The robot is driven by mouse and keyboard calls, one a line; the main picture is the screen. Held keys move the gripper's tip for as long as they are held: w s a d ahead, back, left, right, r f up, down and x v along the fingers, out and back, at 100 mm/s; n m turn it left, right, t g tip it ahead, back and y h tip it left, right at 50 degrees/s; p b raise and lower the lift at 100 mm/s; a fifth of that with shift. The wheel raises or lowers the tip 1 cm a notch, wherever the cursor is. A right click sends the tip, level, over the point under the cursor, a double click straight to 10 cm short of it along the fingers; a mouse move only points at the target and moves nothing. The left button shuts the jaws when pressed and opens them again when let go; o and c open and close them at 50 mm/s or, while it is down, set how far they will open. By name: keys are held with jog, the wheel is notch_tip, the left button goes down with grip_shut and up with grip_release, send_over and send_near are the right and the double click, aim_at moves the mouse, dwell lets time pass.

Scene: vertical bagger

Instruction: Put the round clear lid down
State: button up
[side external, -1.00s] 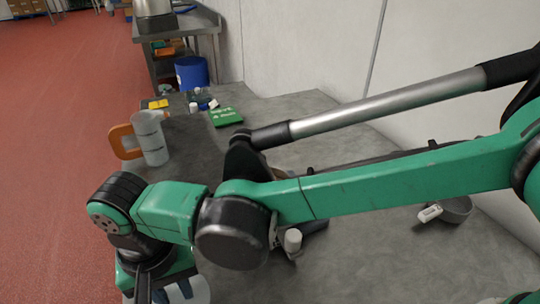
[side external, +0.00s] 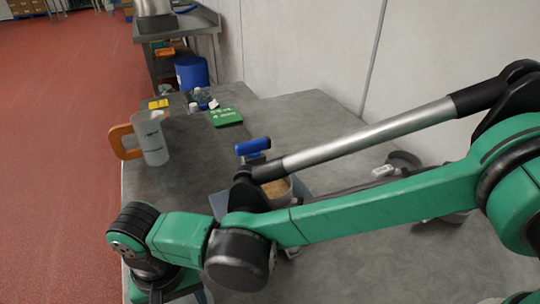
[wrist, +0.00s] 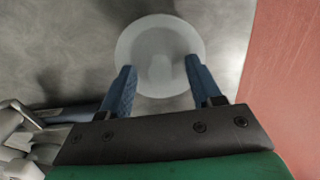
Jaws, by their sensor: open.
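The round clear lid (wrist: 160,30) lies flat on the grey table in the wrist view, just beyond my fingertips. It looks like a pale, see-through disc with a small raised middle. My gripper (wrist: 162,78) has its two blue fingers apart, one near each side of the lid's near edge, with nothing held between them. I cannot tell whether the fingertips touch the lid. In the side view my wrist is low at the front left of the table; the fingers and most of the lid are hidden there.
An orange-handled clear jug (side external: 153,140) stands at the table's left edge. A green card (side external: 226,117) and small items lie behind it. A blue-handled tool (side external: 253,147) and a container with brown contents (side external: 275,187) are behind my arm. Red floor (wrist: 285,80) borders the table.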

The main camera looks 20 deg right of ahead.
notch_tip(320, 180, up, 12)
jog(key=w+d+r+t+y, duration=0.1)
jog(key=w+d+r, duration=0.3)
jog(key=d, duration=0.5)
jog(key=s+d+f+t, duration=0.1)
jog(key=d+t, duration=0.1)
jog(key=d, duration=0.7)
jog(key=s+d+f+t, duration=0.1)
jog(key=d+t, duration=0.1)
jog(key=d, duration=0.7)
jog(key=s+d+f+t+h, duration=0.1)
jog(key=d+t, duration=0.1)
jog(key=d, duration=0.7)
jog(key=shift+s+f, duration=0.15)
jog(key=shift+f, duration=0.15)
